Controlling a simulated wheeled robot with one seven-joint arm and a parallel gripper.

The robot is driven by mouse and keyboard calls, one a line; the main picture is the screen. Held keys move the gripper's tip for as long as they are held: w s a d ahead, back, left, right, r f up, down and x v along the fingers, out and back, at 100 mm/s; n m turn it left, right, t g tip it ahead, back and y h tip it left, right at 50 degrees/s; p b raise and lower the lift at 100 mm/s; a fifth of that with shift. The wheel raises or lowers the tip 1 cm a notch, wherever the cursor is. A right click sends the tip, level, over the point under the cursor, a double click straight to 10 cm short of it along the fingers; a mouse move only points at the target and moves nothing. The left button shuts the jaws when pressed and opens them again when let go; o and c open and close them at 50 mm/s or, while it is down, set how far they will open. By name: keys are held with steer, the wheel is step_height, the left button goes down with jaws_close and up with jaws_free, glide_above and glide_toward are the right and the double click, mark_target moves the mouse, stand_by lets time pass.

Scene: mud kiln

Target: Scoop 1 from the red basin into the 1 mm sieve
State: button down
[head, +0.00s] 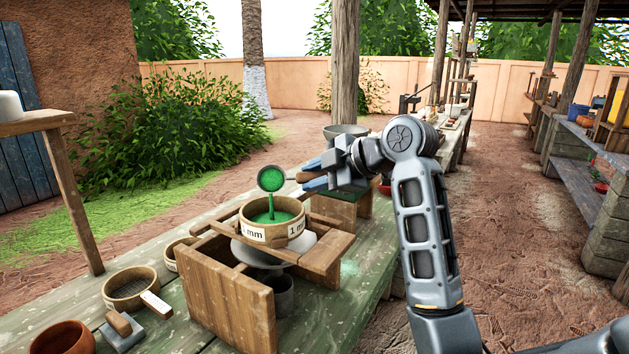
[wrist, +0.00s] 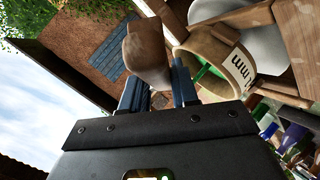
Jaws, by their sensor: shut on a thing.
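My gripper (head: 313,178) is shut on the handle of a scoop (head: 271,179), left of the wooden post. The scoop's round bowl is tipped above the 1 mm sieve (head: 252,234), and a green stream falls from it into the sieve. Green material lies inside the sieve, a pale wooden ring labelled "1 mm". In the wrist view the fingers (wrist: 157,88) hold the brown scoop (wrist: 146,52) beside the sieve (wrist: 212,62). A small red edge (head: 385,188) shows behind my arm; whether it is the red basin I cannot tell.
The sieve rests on a wooden stand (head: 225,300) above a grey bowl (head: 262,255). Another sieve (head: 130,290), a brush-like tool (head: 121,330) and a terracotta bowl (head: 63,338) are at the table's left end. A grey bowl (head: 346,131) stands behind my gripper.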

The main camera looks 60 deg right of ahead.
steer(key=shift+s+a+f+n+t+h+b, duration=0.15)
steer(key=shift+n+t+h+b, duration=0.35)
steer(key=shift+b, duration=1.35)
steer(key=shift+r+p, duration=0.65)
steer(key=shift+r, duration=0.25)
